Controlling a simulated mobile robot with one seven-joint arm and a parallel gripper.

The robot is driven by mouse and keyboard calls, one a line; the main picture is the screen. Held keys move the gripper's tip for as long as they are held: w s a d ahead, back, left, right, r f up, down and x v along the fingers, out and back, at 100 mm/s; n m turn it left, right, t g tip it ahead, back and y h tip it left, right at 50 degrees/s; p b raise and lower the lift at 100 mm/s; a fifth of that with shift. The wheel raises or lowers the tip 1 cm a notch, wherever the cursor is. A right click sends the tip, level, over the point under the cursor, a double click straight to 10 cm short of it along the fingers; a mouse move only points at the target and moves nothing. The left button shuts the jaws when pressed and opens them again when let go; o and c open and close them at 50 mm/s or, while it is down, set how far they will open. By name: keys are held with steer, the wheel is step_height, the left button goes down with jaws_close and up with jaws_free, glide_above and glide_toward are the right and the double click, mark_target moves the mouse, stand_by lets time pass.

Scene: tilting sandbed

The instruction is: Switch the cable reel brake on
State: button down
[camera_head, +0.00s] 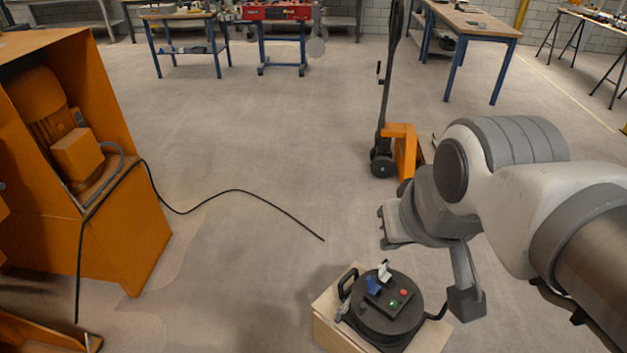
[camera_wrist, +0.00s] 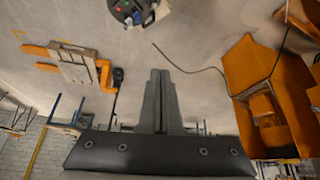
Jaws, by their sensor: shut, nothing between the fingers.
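The cable reel (camera_head: 372,324) is a dark round drum on a wooden box, low in the head view. Its top panel has a red button (camera_head: 404,292), a green button (camera_head: 392,303), a blue switch piece (camera_head: 373,286) and a white switch piece (camera_head: 384,271). I cannot tell which control is the brake or its setting. The reel also shows, partly cut off, at the top of the wrist view (camera_wrist: 121,12). My gripper (camera_wrist: 160,72) is shut and empty, apart from the reel. In the head view my arm's end is above and right of the reel.
The wooden box (camera_head: 330,311) bears the reel. An orange machine housing (camera_head: 120,245) stands at the left, with a black cable (camera_head: 235,191) trailing across the floor. An orange pallet truck (camera_head: 405,148) stands behind my arm. The floor between housing and reel is mostly clear.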

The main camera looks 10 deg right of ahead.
steer(key=shift+w, duration=0.25)
steer(key=w+a+f+n+g+h+b, duration=0.15)
steer(key=w+f+n+b, duration=0.3)
steer(key=w+f, duration=0.85)
steer(key=w+a+f+n+g+h+b, duration=0.1)
steer(key=w+f+n+g+b, duration=0.35)
steer(key=w+f, duration=0.75)
steer(key=w+a+f+b, duration=0.1)
steer(key=w+f+b, duration=0.2)
steer(key=f, duration=1)
steer(key=w+f+n+b, duration=0.1)
steer(key=w+f+b, duration=0.2)
steer(key=f, duration=1)
steer(key=w+a+f+g+b, duration=0.1)
steer(key=w+f+b, duration=0.2)
steer(key=f, duration=1)
steer(key=shift+a+f, duration=0.2)
steer(key=shift+a, duration=0.1)
steer(key=shift+s+y, duration=0.1)
steer(key=shift+y, duration=0.15)
